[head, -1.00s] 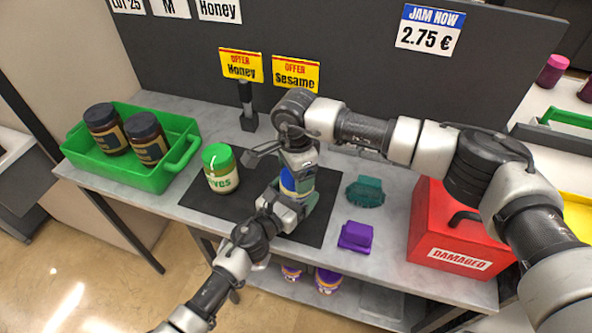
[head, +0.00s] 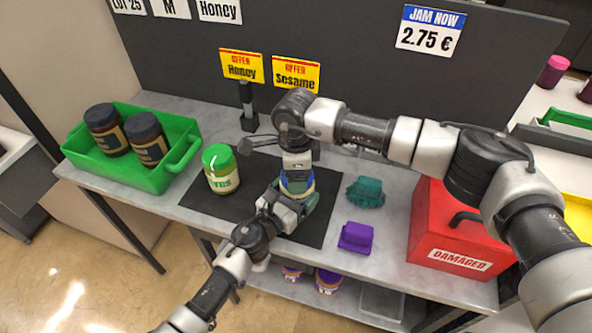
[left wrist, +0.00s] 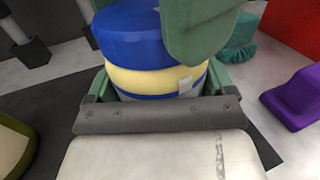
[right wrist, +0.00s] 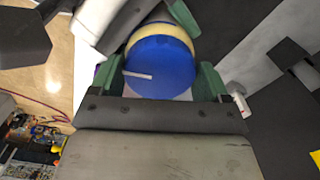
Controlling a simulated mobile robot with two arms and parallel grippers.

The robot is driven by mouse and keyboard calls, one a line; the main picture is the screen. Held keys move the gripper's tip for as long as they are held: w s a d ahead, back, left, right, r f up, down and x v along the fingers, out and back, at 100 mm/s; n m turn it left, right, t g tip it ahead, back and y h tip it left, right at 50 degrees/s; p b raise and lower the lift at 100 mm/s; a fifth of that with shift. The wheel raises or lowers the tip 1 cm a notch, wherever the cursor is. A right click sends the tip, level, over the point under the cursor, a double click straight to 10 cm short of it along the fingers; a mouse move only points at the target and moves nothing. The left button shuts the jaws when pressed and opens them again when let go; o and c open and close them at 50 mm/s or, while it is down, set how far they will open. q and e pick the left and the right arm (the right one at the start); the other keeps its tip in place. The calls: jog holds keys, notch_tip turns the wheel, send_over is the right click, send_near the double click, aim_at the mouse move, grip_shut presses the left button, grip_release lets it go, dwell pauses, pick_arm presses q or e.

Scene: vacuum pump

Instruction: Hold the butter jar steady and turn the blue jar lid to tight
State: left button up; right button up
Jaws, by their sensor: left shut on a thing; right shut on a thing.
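The butter jar (left wrist: 155,80) has a pale yellow body with blue bands and stands upright on the dark mat (head: 200,203). My left gripper (head: 291,207) is shut around its body, with green fingers on either side in the left wrist view. The blue jar lid (right wrist: 160,68) sits on top of the jar and carries a short white mark towards its left. My right gripper (head: 298,180) comes down from above and is shut on the lid, one finger at each side. In the head view the grippers hide most of the jar.
A green-lidded jar (head: 221,180) stands left on the mat. A green crate (head: 150,178) with two dark-lidded jars is further left. A teal brush-like item (head: 365,192), a purple block (head: 356,237) and a red "DAMAGED" box (head: 455,235) lie to the right.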

jog(key=o, duration=0.9)
jog(key=shift+r, duration=0.1)
notch_tip(320, 180, up, 12)
jog(key=shift+f, duration=0.1)
pick_arm(q)
jog(key=o, duration=1)
jog(key=shift+o, duration=0.2)
